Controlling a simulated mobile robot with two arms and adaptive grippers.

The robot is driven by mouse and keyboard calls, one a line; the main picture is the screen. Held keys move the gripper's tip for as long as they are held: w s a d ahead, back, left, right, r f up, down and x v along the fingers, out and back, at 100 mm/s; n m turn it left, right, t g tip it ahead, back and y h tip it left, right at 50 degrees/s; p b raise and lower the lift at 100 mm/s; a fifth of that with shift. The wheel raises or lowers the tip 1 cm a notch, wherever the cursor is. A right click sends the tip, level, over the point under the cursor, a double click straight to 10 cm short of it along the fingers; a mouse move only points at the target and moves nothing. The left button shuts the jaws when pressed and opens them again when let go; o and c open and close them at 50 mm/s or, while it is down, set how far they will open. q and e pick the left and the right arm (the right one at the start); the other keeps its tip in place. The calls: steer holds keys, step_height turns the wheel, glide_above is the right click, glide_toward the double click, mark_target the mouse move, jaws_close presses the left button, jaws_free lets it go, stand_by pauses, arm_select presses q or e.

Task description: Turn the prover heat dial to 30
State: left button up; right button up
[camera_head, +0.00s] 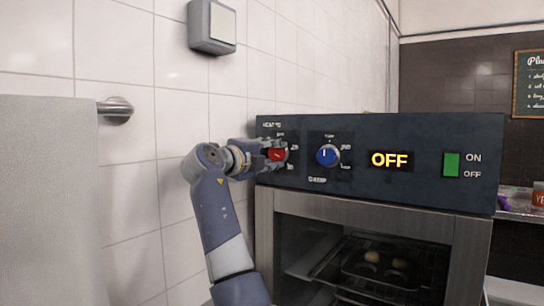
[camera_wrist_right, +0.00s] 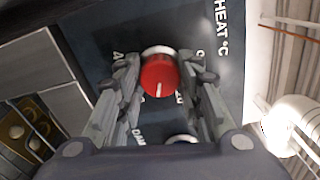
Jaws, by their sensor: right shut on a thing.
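The prover (camera_head: 380,132) has a dark control panel at the top of its front. The red heat dial (camera_head: 277,155) is at the panel's left end, under small lettering. My right gripper (camera_head: 271,152) reaches it from the left and is shut on it. In the right wrist view, the two fingers hold the red dial (camera_wrist_right: 160,76) from both sides. Its short white mark points toward the bottom of that picture. The numbers around the dial are partly hidden by the fingers and too small to read surely. My left gripper is not in view.
A blue dial (camera_head: 327,155) sits right of the red one, then a lit OFF display (camera_head: 391,159) and a green switch (camera_head: 451,163). Below is the oven chamber with a tray (camera_head: 385,268). A tiled wall (camera_head: 130,130) with a towel (camera_head: 45,190) stands left.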

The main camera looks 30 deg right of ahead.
steer(key=m, duration=0.5)
steer(key=shift+f+m, duration=0.1)
steer(key=shift+m, duration=0.2)
stand_by(0.4)
steer(key=o, duration=1.1)
steer(key=shift+c, duration=0.2)
steer(key=v, duration=1.2)
steer(key=shift+w, duration=0.1)
